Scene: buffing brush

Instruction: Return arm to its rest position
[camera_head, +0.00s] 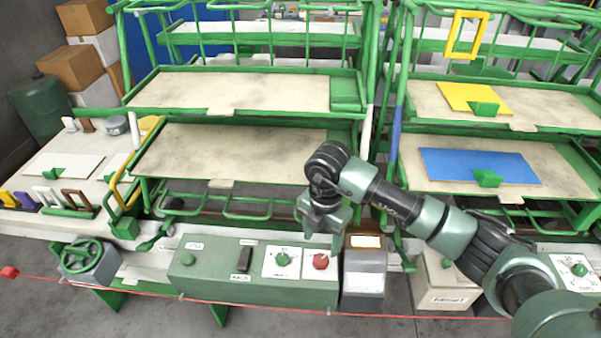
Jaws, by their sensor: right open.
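My right arm comes in from the lower right. Its gripper (322,228) points down, open and empty, above the right end of a green control box (215,285). The fingertips are close to a red knob (320,261) on that box; I cannot tell whether they touch it. A green knob (282,259) on a white plate is left of the red one. My left arm and gripper are not in view. No buffing brush can be made out.
Green racks with beige shelves (235,92) stand behind the box. A blue panel (478,166) and a yellow panel (472,97) lie on the right rack. A grey box (364,275) stands beside the control box. A handwheel (83,254) is at left. A red line crosses in front.

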